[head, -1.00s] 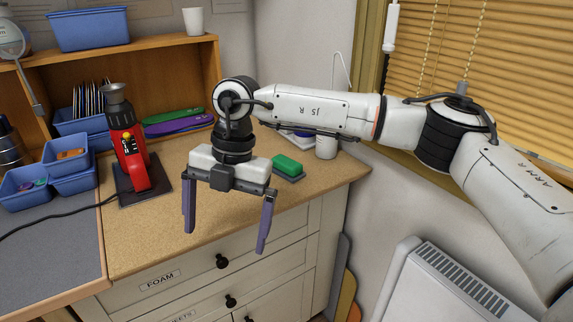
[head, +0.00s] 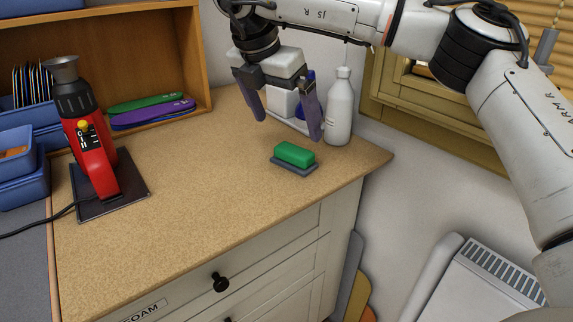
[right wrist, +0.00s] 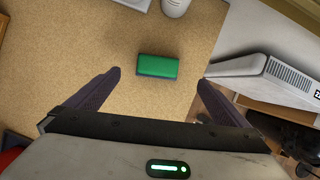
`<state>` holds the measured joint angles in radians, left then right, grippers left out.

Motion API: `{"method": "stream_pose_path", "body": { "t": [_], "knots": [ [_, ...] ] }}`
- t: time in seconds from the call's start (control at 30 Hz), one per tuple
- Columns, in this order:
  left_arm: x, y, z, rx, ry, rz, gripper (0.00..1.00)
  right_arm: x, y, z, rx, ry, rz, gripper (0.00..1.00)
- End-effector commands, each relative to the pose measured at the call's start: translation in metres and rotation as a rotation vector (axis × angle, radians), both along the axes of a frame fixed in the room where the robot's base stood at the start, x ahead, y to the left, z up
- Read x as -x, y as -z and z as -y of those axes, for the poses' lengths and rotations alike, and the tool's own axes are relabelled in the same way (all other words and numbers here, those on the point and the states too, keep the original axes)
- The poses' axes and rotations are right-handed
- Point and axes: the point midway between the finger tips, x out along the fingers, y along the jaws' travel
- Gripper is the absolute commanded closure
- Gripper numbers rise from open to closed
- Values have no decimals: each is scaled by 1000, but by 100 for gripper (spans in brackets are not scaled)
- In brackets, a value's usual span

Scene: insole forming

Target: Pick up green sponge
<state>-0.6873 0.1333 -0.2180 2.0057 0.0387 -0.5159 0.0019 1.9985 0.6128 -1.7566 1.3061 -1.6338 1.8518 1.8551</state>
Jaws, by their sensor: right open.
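The green sponge (head: 295,154) lies on a dark grey flat pad (head: 286,169) near the right end of the wooden counter. In the right wrist view the sponge (right wrist: 157,67) shows ahead, between the lines of the two fingers and beyond their tips. My right gripper (head: 288,129) is open and empty, held above the counter just behind the sponge in the head view; its fingers point down. It also shows in the right wrist view (right wrist: 160,75). Nothing touches the sponge. My left gripper is not in view.
A white bottle (head: 340,108) stands right behind the sponge, close to my right finger. A red tool (head: 92,150) on a dark plate stands at left, its cable running left. Green and purple insoles (head: 152,112) lie in the shelf. The counter (head: 190,205) between is clear.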

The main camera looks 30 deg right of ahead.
Motion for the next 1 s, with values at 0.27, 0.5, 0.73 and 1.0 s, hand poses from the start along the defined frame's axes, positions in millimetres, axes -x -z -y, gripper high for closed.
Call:
{"method": "stream_pose_path", "body": {
  "t": [0.27, 0.5, 0.73, 1.0],
  "knots": [
    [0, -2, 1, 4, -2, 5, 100, -4, 37, 14, -1, 0, -3, 0],
    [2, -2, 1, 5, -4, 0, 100, -8, 55, 21, 0, 0, -2, 0],
    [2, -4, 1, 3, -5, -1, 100, -15, 86, 34, 0, 0, -2, 0],
    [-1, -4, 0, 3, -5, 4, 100, -17, 95, 37, -1, -1, 0, 0]
  ]
}}
